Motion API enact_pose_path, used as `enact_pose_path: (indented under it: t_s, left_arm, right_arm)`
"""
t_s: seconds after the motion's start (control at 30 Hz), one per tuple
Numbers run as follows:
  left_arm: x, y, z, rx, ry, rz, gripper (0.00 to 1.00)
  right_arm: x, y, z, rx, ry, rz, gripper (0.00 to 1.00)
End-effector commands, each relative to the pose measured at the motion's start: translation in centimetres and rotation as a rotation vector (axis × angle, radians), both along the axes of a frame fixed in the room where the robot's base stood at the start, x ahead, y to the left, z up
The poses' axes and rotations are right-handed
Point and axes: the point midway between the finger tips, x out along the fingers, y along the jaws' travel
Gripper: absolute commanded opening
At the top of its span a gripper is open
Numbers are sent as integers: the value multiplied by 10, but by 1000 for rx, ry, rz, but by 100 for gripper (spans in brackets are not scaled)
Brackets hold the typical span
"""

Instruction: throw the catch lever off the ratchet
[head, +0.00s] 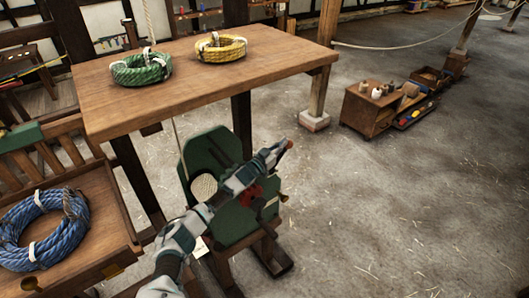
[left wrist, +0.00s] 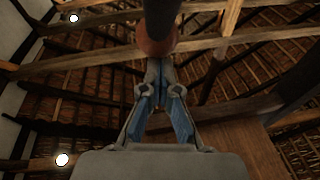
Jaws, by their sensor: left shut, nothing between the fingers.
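A green winch frame (head: 200,150) stands on a wooden base below the table, with a pale rope drum (head: 203,187) at its left. A red part (head: 250,194) shows on it, partly behind my arm. My left gripper (head: 272,156) is shut and empty, in front of the winch's upper right. A reddish knob (head: 289,144) is at its tips. In the left wrist view, a dark lever bar (left wrist: 162,12) ends in a reddish-brown knob (left wrist: 156,43) right at the shut blue-padded fingers (left wrist: 160,68). Whether they touch is unclear. My right gripper is not in view.
A wooden table (head: 110,95) above the winch holds a green rope coil (head: 141,68) and a yellow one (head: 220,47). A blue coil (head: 30,240) lies on a wooden bench at left. A small crate (head: 365,110) stands right; the floor between is clear.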

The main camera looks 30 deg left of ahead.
Motion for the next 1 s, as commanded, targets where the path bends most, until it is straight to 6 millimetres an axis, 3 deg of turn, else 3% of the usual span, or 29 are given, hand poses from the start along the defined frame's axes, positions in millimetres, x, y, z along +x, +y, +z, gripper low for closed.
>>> enact_pose_path:
  t_s: [0.5, 1.0]
  left_arm:
    - [-2, 10, 86, -9, -10, -5, 0]
    - [-2, 8, 99, -9, -9, -4, 0]
  right_arm:
    - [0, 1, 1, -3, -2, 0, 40]
    - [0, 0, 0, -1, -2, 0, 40]
